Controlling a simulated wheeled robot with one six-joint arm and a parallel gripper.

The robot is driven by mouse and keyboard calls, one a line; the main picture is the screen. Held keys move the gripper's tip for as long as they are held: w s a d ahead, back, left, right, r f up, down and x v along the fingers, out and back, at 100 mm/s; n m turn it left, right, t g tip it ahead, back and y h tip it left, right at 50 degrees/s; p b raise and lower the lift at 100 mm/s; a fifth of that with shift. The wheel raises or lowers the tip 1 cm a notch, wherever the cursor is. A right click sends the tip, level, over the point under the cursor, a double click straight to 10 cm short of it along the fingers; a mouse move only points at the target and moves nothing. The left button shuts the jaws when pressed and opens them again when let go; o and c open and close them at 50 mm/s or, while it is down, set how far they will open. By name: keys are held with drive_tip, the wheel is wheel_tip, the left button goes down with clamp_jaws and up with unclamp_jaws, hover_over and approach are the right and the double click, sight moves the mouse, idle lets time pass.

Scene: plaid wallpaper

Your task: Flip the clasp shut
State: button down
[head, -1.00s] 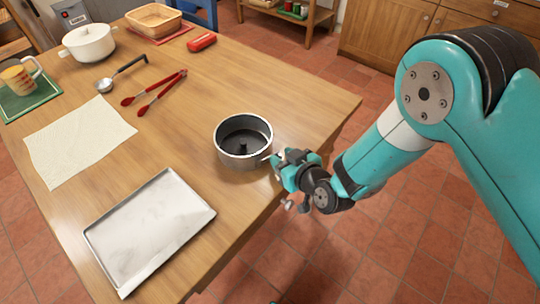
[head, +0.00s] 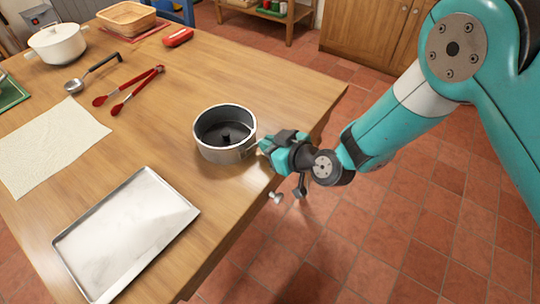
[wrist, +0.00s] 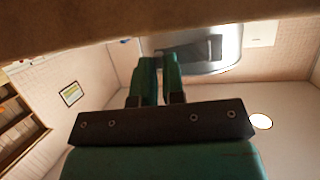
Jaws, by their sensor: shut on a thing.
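The round metal baking pan (head: 230,153) with a dark inside and a centre post stands upright on the table near its right edge. Its clasp (head: 254,143) is on the side facing my gripper and is small and mostly hidden by the fingers. My gripper (head: 263,146) is at the pan's right side, its fingers close together on the clasp. In the wrist view the fingers (wrist: 158,70) point at the pan's shiny wall (wrist: 228,50), which bears a dark rectangular patch. How far the clasp is turned I cannot tell.
The wooden table (head: 215,85) has a metal tray (head: 125,235) at front left and a pale cloth (head: 50,145) behind it. Red tongs (head: 130,88), a ladle (head: 90,74), a white pot (head: 57,43) and a basket (head: 126,17) lie further back. Open floor is right of the table.

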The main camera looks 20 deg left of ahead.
drive_tip(key=shift+w+a+n+g+b, duration=0.1)
drive_tip(key=shift+n+g+b, duration=0.35)
drive_tip(key=shift+n+g, duration=0.05)
drive_tip(key=c, duration=1.2)
unclamp_jaws()
drive_tip(key=b+v, duration=0.3)
drive_tip(key=v, duration=1.4)
drive_tip(key=shift+d+f+b, duration=0.2)
drive_tip(key=shift+d+b, duration=0.1)
drive_tip(key=shift+b, duration=0.1)
